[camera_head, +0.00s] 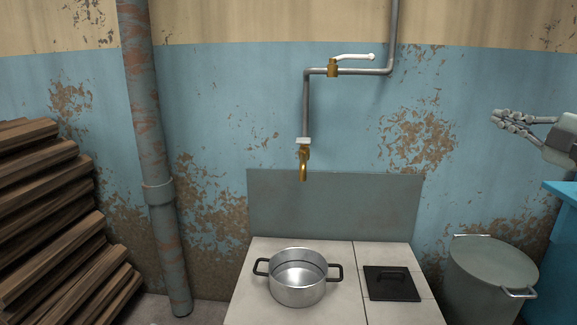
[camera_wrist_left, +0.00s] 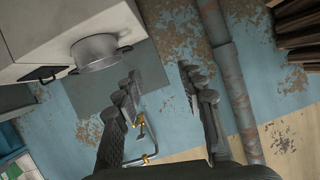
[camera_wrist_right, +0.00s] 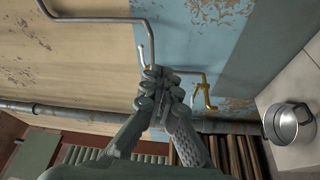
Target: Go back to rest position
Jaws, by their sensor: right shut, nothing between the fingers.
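My right gripper (camera_head: 496,118) is raised at the right side of the head view, in front of the blue wall and above a grey lidded bin. Its fingers are together and hold nothing; they also meet in the right wrist view (camera_wrist_right: 162,84). My left gripper is outside the head view. In the left wrist view my left gripper (camera_wrist_left: 158,88) has its fingers spread apart with nothing between them.
A steel pot (camera_head: 298,279) with two black handles stands on the tiled counter (camera_head: 340,311), left of a black square plate (camera_head: 391,283). A brass tap (camera_head: 304,162) hangs above. The lidded bin (camera_head: 492,267) stands right, stacked wood (camera_head: 45,220) left, beyond a rusty pipe (camera_head: 150,140).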

